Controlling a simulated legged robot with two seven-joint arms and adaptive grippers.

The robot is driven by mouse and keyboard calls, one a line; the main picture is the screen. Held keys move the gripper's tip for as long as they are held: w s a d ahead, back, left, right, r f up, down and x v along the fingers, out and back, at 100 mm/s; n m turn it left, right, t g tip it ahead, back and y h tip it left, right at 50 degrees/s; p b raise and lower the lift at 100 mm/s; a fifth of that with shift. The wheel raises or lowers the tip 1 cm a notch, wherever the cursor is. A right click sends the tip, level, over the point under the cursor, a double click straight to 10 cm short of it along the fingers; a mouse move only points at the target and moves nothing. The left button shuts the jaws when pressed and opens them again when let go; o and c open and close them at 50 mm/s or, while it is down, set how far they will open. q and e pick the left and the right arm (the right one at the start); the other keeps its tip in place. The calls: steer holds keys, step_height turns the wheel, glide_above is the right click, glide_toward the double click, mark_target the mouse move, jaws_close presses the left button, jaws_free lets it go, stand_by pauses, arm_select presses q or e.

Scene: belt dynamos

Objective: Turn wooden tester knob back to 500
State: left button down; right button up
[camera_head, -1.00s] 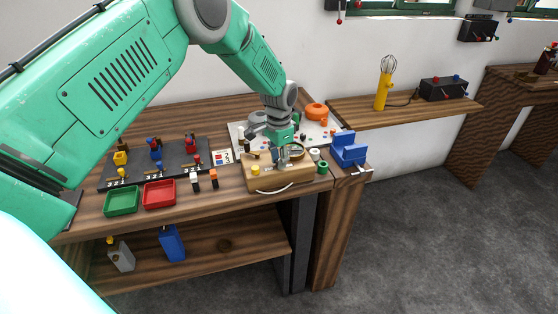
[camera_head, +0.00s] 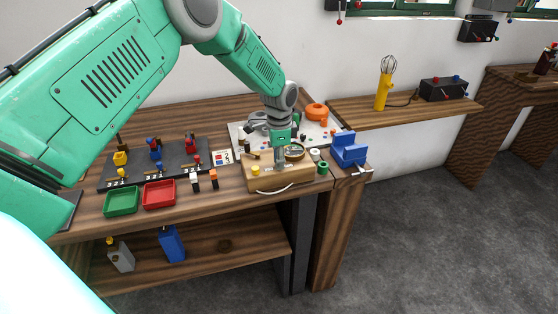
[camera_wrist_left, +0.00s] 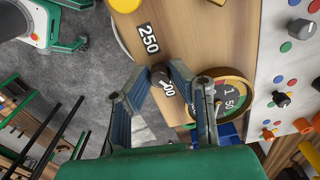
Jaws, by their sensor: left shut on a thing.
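The wooden tester (camera_head: 275,184) stands at the front right of the workbench, with a yellow button on its front left and a round gauge (camera_head: 295,152) on top. My left gripper (camera_head: 279,165) points down onto its top and hides the knob in the head view. In the left wrist view, its fingertips (camera_wrist_left: 159,72) close around the dark knob (camera_wrist_left: 159,76). A "250" label (camera_wrist_left: 149,38) lies beyond the knob, and a partly hidden label ending in "00" (camera_wrist_left: 168,90) is close beside it. The gauge (camera_wrist_left: 232,103) is right of the fingers. My right gripper is not in view.
A white board with coloured buttons (camera_head: 240,136) lies behind the tester. A blue vise (camera_head: 348,150) stands to its right. Green (camera_head: 122,214) and red (camera_head: 159,207) trays are to the left. An orange ring-shaped object (camera_head: 317,111) is at the back.

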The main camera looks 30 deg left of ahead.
arm_select(q)
steer(key=shift+w+r, duration=0.2)
steer(key=shift+w, duration=0.1)
steer(key=c, duration=1.5)
jaws_free()
steer(key=shift+o, duration=0.2)
steer(key=shift+f, duration=0.2)
steer(key=shift+r, duration=0.25)
step_height(320, 180, up, 11)
steer(key=shift+r, duration=0.15)
